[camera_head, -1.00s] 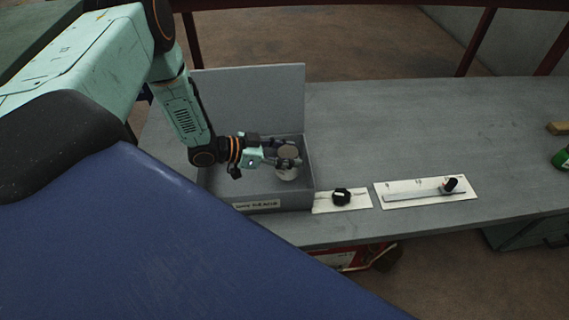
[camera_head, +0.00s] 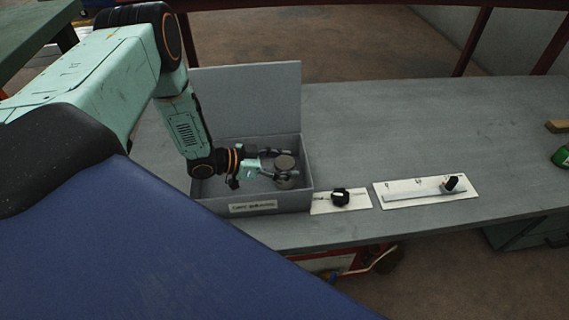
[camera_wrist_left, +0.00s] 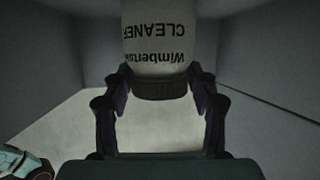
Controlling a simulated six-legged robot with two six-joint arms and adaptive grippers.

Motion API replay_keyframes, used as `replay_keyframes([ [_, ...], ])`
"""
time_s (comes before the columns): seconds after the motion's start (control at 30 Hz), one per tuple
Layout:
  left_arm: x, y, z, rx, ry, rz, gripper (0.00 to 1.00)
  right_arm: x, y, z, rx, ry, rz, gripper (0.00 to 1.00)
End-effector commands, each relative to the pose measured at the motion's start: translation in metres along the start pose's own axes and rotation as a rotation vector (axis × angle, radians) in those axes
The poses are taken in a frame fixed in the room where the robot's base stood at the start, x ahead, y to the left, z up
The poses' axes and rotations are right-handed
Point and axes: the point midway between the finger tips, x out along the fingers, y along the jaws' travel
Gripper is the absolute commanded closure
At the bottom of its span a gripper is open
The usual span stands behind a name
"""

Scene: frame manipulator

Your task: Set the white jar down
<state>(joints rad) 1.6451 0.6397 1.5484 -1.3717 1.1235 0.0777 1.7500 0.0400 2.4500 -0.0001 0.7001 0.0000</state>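The white jar (camera_head: 286,184) with a dark grey lid is inside the open grey box, toward its right side. It looks upright and shaded. In the left wrist view the jar (camera_wrist_left: 160,42) appears upside down, with "Wimberski CLEANER" lettering and its dark lid toward me. My left gripper (camera_head: 280,170) reaches into the box from the left. Its two fingers (camera_wrist_left: 160,82) are at both sides of the jar near the lid and appear closed on it. The jar's base is hidden, so I cannot tell whether it touches the box floor. My right gripper is out of view.
The grey box (camera_head: 212,202) has a raised lid (camera_head: 250,98) behind and a label on its front. Right of it are a plate with a black knob (camera_head: 341,196) and a slider panel (camera_head: 420,198). A green item (camera_head: 562,157) is at the far right. The table's back right is clear.

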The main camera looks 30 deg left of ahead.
Motion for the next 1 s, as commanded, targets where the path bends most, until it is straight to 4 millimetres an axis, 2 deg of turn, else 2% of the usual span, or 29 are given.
replay_keyframes([
  [0.1,0.0,0.0,0.0,0.0,0.0,0.0,0.29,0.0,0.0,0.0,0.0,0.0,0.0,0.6],
  [0.47,-0.001,0.0,-0.003,0.0,0.001,0.0,0.29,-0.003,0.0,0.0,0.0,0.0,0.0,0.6],
  [0.8,-0.052,-0.001,-0.006,-0.002,0.0,-0.003,0.29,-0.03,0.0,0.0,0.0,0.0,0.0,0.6],
  [1.0,-0.072,0.0,-0.004,-0.001,0.0,-0.001,0.29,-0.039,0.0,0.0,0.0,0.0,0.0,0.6],
])
